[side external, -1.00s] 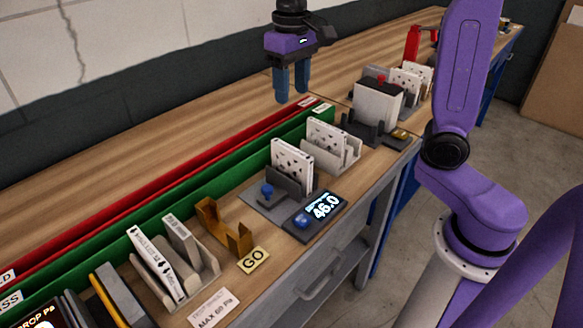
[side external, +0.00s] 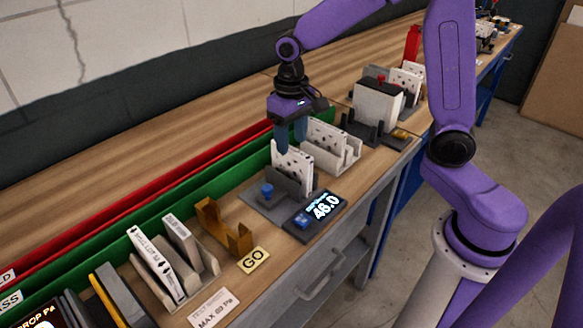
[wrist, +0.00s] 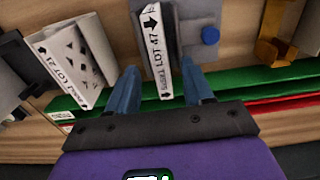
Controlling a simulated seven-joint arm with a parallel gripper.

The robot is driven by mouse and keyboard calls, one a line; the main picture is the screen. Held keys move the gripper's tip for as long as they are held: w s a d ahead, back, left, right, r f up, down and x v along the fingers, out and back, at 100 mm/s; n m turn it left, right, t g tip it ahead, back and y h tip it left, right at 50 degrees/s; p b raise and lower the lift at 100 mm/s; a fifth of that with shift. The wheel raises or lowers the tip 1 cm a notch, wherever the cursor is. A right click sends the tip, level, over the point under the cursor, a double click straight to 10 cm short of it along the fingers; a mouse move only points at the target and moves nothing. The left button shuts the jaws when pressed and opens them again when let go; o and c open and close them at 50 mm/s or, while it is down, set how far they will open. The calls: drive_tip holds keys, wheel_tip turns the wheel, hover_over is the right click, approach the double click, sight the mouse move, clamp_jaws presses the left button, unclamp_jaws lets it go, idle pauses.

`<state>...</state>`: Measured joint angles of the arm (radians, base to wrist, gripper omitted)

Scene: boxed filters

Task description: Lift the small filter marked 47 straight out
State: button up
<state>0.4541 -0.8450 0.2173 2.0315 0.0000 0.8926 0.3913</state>
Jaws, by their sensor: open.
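The small filter marked 47 (wrist: 156,48) is a white, dark-spotted panel standing upright in a grey test stand (side external: 258,197). In the side view the filter (side external: 291,172) shows its spotted face. Its top edge, with arrows and "LOT 47", faces the wrist camera. My gripper (wrist: 160,68) is open, with one blue finger on each side of this edge and the filter between them. In the side view my gripper (side external: 291,143) is at the filter's top, partly hiding it. Whether the fingers touch it I cannot tell.
A rack with a filter marked LOT 21 (wrist: 72,62) stands close beside. A blue knob (side external: 266,189) and a display (side external: 320,208) reading 46.0 adjoin the stand. Green (side external: 205,190) and red (side external: 190,170) troughs run behind. A brass gauge (side external: 228,228) stands to the left.

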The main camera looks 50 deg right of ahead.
sight(291, 149)
wheel_tip(291, 149, down, 5)
drive_tip(key=shift+r, duration=0.1)
drive_tip(key=shift+c, duration=0.3)
clamp_jaws()
